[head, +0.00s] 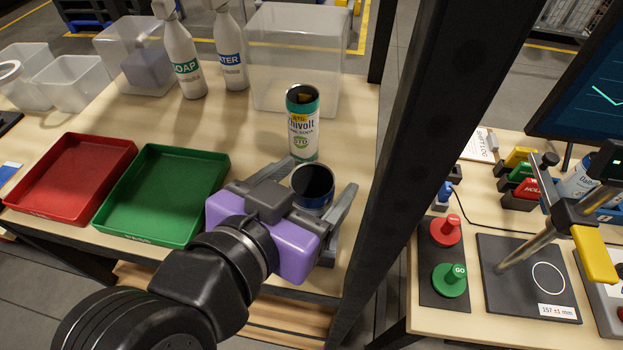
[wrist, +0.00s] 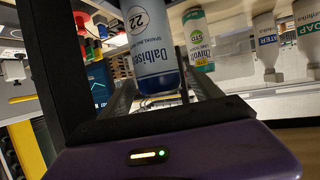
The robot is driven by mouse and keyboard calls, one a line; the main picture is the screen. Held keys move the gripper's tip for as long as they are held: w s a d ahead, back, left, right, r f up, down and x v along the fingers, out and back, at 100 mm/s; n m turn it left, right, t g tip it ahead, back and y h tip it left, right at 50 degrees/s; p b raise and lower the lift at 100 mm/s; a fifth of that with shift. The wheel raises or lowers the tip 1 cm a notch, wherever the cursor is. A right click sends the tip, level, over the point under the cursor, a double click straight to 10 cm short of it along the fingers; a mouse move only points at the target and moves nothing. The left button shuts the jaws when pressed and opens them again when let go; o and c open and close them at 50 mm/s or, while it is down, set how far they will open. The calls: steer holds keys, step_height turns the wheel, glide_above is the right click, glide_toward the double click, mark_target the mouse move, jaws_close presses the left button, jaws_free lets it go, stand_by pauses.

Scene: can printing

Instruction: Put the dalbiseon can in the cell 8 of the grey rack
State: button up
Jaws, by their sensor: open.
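The dalbiseon can (head: 313,190) stands upright on the left table, dark and open at the top in the head view. In the wrist view the can (wrist: 150,45) shows its white and blue side with "Dalbiseon" and "22". My gripper (head: 323,174) is open and low over the table, with one finger on each side of the can. In the wrist view my gripper (wrist: 160,88) shows both fingers flanking the can's lower part; whether they touch it I cannot tell. I cannot make out the grey rack in either view.
A chivolt can (head: 303,125) stands just behind the dalbiseon can. A green tray (head: 165,190) and a red tray (head: 70,175) lie to the left. Soap (head: 183,55) and water (head: 231,50) bottles and a clear bin (head: 300,60) stand behind. A dark post (head: 430,130) rises to the right.

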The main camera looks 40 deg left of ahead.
steer(key=v, duration=1.2)
steer(key=shift+b, duration=0.4)
steer(key=shift+s, duration=0.1)
